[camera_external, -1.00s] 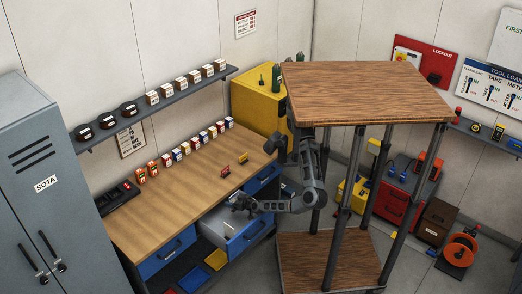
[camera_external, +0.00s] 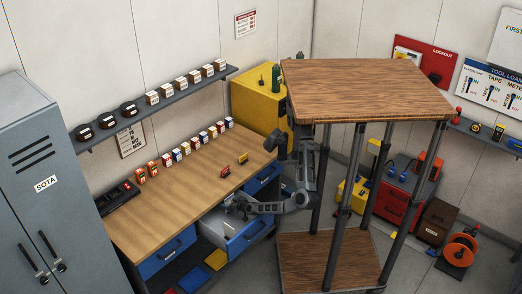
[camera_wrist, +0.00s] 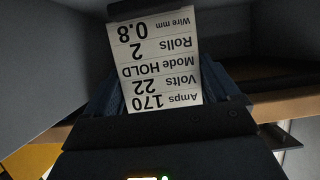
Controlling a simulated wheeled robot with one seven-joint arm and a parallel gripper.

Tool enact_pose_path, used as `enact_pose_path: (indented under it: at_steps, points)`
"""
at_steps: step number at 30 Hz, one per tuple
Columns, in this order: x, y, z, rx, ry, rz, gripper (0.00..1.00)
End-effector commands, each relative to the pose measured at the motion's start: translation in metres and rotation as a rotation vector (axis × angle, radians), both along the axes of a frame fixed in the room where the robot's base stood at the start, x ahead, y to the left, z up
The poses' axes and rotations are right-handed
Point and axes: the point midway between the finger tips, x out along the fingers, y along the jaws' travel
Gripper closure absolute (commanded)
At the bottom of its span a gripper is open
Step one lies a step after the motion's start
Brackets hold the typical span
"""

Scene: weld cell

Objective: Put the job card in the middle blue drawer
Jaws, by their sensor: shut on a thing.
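The job card (camera_wrist: 155,58) is a white card with black print, upside down in the wrist view, reading Amps 170, Volts 22, Mode HOLD, Rolls 2, Wire mm 0.8. My gripper (camera_wrist: 160,88) is shut on it, with dark fingers on either side of the card. In the external view my gripper (camera_external: 236,206) is at the open middle blue drawer (camera_external: 247,237), over its rear part near the bench edge. The card cannot be made out there. Grey surfaces surround the card in the wrist view. Whether the card touches the drawer floor cannot be told.
The wooden workbench (camera_external: 185,192) has shut blue drawers to the left (camera_external: 166,252) and right (camera_external: 262,178) of the open one. Small boxes line its back. A tall wood-topped stand (camera_external: 365,90) is close on the right. Coloured bins (camera_external: 216,260) sit below the bench.

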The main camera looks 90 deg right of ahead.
Motion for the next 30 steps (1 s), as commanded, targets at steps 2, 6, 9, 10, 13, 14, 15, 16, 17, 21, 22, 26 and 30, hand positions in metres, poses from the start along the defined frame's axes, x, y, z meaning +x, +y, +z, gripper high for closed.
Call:
enact_pose_path:
  at_steps: [2,6,9,10,13,14,15,16,17,21,22,26,30]
  points:
    - [0.000,0.000,-0.003,0.000,0.000,0.000,0.44]
    - [0.000,0.000,-0.007,0.000,0.000,0.000,0.44]
    - [0.000,0.000,-0.009,0.000,0.000,0.000,0.44]
    - [0.000,0.000,-0.010,0.000,0.000,0.000,0.44]
    - [0.000,0.000,-0.012,-0.001,0.001,0.000,0.44]
    - [0.000,0.000,-0.012,0.000,0.000,0.000,0.44]
    - [0.000,0.000,-0.012,0.000,0.000,0.000,0.44]
    - [0.000,0.000,-0.012,0.001,0.001,0.000,0.10]
    - [0.000,0.000,-0.012,0.000,0.001,0.000,0.07]
    - [0.000,0.000,-0.012,0.000,0.001,0.000,0.00]
    - [0.000,0.000,-0.012,0.000,0.001,0.000,0.00]
    - [0.000,0.000,-0.012,0.000,0.001,0.000,0.00]
    - [0.000,0.000,-0.001,0.001,0.001,0.000,0.00]
